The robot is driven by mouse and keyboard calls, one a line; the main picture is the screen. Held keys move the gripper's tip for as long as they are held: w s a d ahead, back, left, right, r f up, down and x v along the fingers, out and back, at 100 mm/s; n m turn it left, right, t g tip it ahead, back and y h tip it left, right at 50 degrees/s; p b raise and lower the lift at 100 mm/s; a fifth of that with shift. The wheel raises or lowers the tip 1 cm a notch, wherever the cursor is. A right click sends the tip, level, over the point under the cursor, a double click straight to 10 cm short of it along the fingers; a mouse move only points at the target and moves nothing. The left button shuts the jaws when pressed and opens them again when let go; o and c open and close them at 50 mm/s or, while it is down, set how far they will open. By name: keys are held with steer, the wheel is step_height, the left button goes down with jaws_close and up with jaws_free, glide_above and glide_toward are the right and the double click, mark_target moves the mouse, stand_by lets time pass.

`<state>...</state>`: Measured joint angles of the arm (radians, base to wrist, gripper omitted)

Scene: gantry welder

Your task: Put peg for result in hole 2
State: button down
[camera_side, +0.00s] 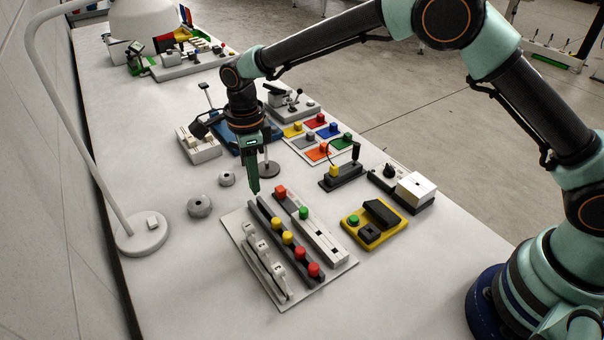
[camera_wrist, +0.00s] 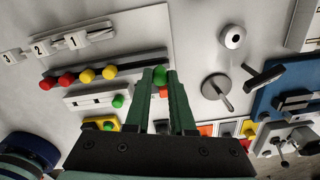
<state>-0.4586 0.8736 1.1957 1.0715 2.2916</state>
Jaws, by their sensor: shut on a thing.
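My gripper (camera_side: 254,188) points down at the far end of a dark rail (camera_side: 264,212) on a light board. In the wrist view its fingertips (camera_wrist: 160,76) are shut on a green peg (camera_wrist: 160,70). I cannot tell whether this peg is seated in the rail or clear of it. Along the rail stand two yellow pegs (camera_side: 281,231) and two red pegs (camera_side: 307,262). Hole openings are not clear.
A white slotted strip (camera_side: 324,237) beside the rail has a red knob (camera_side: 280,191) and green knob (camera_side: 304,213). A yellow box (camera_side: 374,236) is right.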

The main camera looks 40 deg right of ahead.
step_height(320, 180, up, 5)
steer(key=shift+f, duration=0.15)
steer(key=shift+r, duration=0.3)
steer(key=shift+s+d+r, duration=0.15)
steer(key=shift+s+r, duration=0.05)
steer(key=shift+s, duration=0.1)
steer(key=s+d+f, duration=0.1)
steer(key=s+d, duration=0.2)
steer(key=s, duration=0.4)
steer(key=s+d+f, duration=0.2)
steer(key=s+d, duration=0.1)
steer(key=s, duration=0.3)
steer(key=shift+s+a+f, duration=0.1)
steer(key=shift+f, duration=1.1)
steer(key=shift+s+f, duration=0.1)
steer(key=shift+f, duration=1.05)
steer(key=shift+f, duration=1.25)
steer(key=c, duration=0.7)
jaws_free()
